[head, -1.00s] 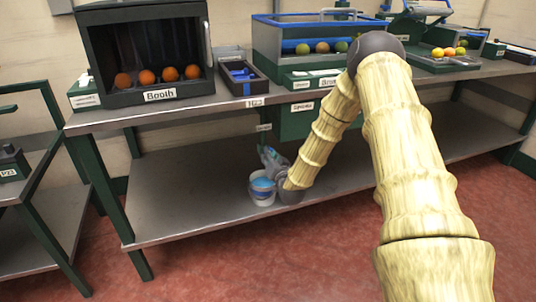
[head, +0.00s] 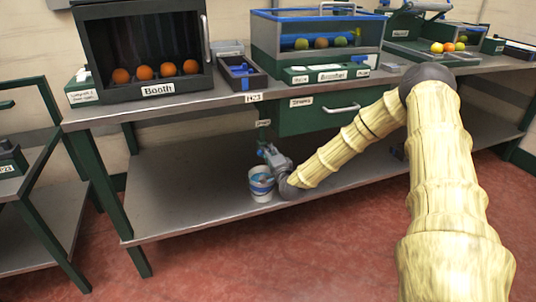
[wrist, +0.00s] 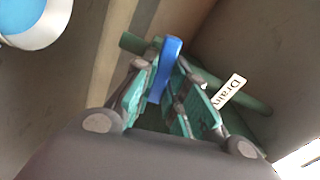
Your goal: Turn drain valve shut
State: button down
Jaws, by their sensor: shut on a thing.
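The drain valve's blue handle (wrist: 166,68) stands between the teal fingers of my gripper (wrist: 172,88) in the wrist view, and the gripper is shut on it. The green drain pipe (wrist: 140,44) runs behind the handle. A white "Drain" label (wrist: 230,91) sits beside it. In the head view my gripper (head: 267,152) is under the bench top, above the lower shelf. There the handle is too small and too covered to make out. A white and blue bucket (head: 262,187) stands on the shelf just below; part of it also shows in the wrist view (wrist: 36,36).
The bench above holds the booth (head: 142,60) with several oranges, a blue tray (head: 240,78) and a blue-rimmed tank (head: 315,48) with fruit. A green drawer (head: 320,115) hangs under the top, close above my arm. The lower shelf (head: 185,190) is clear to the left.

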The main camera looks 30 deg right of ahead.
jog(key=shift+s+d+f+m+b, duration=0.15)
jog(key=shift+m+b, duration=0.15)
jog(key=shift+m, duration=0.6)
jog(key=c, duration=1.4)
grip_release()
jog(key=shift+c, duration=0.2)
jog(key=v, duration=1.1)
jog(key=shift+s, duration=0.35)
